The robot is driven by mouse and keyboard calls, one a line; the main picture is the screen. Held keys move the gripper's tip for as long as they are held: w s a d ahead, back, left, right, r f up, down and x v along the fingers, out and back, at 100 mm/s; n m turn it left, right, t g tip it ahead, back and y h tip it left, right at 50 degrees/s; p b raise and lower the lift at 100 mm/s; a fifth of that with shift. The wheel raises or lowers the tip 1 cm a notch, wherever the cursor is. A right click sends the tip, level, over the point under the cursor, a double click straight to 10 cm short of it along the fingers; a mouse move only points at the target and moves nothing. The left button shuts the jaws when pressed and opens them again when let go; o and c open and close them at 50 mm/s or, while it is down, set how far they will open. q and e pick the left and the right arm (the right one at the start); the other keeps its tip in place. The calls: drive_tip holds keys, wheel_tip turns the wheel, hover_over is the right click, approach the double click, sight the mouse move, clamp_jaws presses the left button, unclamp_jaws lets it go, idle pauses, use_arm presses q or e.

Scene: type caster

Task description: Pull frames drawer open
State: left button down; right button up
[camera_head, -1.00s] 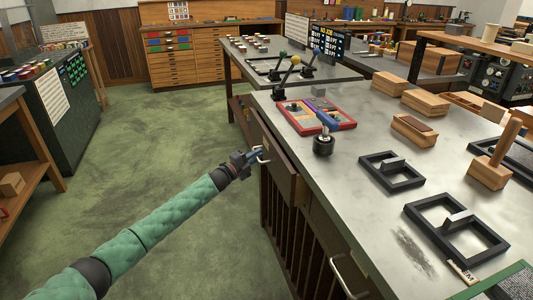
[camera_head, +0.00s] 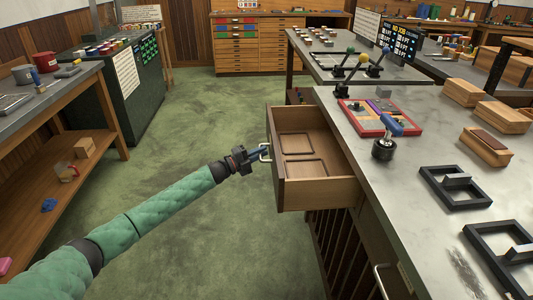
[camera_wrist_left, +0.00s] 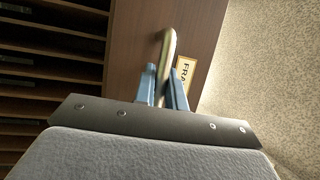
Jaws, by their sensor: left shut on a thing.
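The frames drawer (camera_head: 319,194) is a wooden drawer pulled well out from under the grey-topped bench, with thin flat frames (camera_head: 300,147) lying inside. Its metal handle (camera_head: 265,152) is on the front face. My left gripper (camera_head: 257,154) is shut on this handle. In the left wrist view the blue fingers (camera_wrist_left: 168,90) stand on both sides of the handle bar (camera_wrist_left: 166,55), beside a label (camera_wrist_left: 184,72) reading "FRA", the rest hidden by a finger. My right gripper is not in view.
The bench top (camera_head: 390,190) carries a red-edged tray (camera_head: 372,118), a blue-handled tool (camera_head: 387,138), black frames (camera_head: 455,187) and wooden blocks (camera_head: 485,147). Another handle (camera_head: 380,282) is lower on the bench front. Green floor (camera_head: 215,115) is open left of the drawer.

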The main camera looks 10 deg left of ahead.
use_arm(q)
drive_tip(key=shift+f, duration=0.1)
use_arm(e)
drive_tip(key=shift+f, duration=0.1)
use_arm(q)
drive_tip(key=c, duration=1.5)
unclamp_jaws()
drive_tip(key=shift+o, duration=0.2)
